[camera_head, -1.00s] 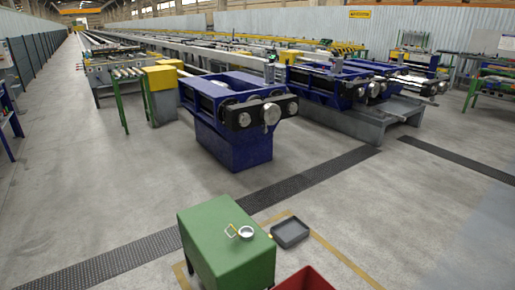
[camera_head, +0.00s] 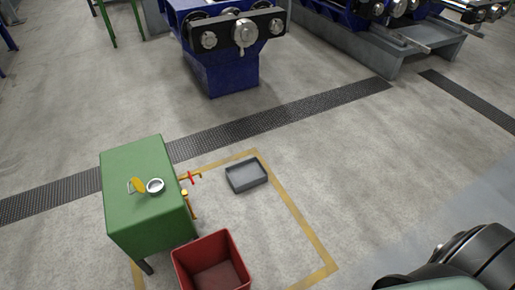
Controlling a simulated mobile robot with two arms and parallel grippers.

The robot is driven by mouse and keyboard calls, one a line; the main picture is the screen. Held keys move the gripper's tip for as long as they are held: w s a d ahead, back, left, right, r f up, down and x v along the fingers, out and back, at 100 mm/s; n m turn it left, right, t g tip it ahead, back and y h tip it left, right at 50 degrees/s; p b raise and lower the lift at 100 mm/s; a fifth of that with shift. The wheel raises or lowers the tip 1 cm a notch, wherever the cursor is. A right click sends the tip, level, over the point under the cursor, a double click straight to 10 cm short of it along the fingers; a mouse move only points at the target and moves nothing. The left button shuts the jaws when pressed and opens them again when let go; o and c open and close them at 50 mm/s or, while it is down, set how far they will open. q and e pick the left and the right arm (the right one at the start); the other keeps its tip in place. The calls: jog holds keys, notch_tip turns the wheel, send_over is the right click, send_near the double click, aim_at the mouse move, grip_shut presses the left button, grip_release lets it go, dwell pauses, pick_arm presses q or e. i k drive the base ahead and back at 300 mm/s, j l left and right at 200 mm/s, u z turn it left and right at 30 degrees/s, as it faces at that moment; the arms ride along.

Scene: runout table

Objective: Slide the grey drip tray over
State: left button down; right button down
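The grey drip tray (camera_head: 246,187) is a shallow rectangular tray lying on the concrete floor, right of the green cabinet and inside the yellow floor marking. It looks empty. A brass tap with a red handle (camera_head: 190,178) sticks out from the cabinet's right side, and the tray lies to the right of it, not directly under it. A dark rounded part, likely of my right arm, shows at the lower right corner, well away from the tray. Neither gripper is in view.
The green cabinet (camera_head: 140,215) carries a small metal cup (camera_head: 155,186) and a yellow item (camera_head: 137,185). An open red bin (camera_head: 211,268) stands in front of it. A blue machine (camera_head: 220,70) stands behind a black floor grating (camera_head: 290,113). The floor right of the tray is clear.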

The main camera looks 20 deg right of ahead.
aim_at(242, 176)
jog(key=i+l+u, duration=0.4)
jog(key=l, duration=0.8)
jog(key=l+u, duration=0.35)
jog(key=l, duration=0.85)
jog(key=l+u, duration=0.4)
jog(key=l, duration=0.9)
jog(key=k, duration=0.05)
